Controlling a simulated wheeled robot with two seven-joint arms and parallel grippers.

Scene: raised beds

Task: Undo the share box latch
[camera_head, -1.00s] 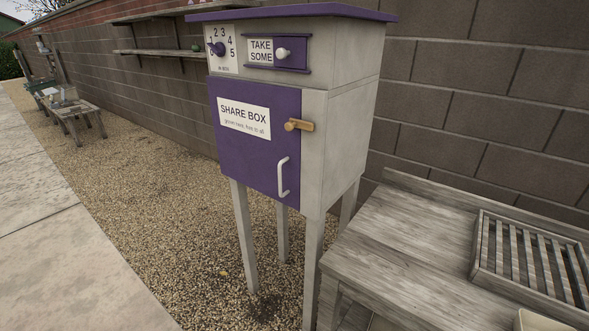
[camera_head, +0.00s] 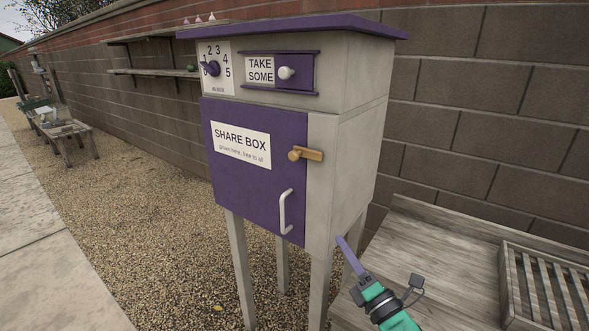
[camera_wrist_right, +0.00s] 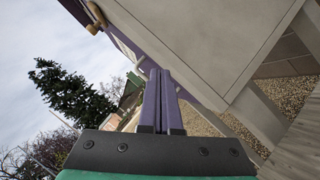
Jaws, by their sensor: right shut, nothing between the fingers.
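The share box (camera_head: 345,150) is a pale grey cabinet on legs with a purple door (camera_head: 235,185). Its wooden latch (camera_head: 308,154) lies about level, reaching from the door's right edge onto the grey frame. A white handle (camera_head: 285,212) is lower on the door. My right gripper (camera_head: 341,240) is shut and empty, below and to the right of the latch, apart from it. In the right wrist view the shut purple fingers (camera_wrist_right: 158,74) point up along the box, and part of the latch (camera_wrist_right: 95,14) shows at the top left. My left gripper is not in view.
A wooden bench (camera_head: 440,250) with a slatted tray (camera_head: 506,290) stands right of the box, near my right arm. A brick wall (camera_head: 480,110) runs behind. Above the door are a number dial (camera_head: 212,68) and a "take some" slider (camera_head: 293,73). Gravel (camera_head: 140,210) lies open at left.

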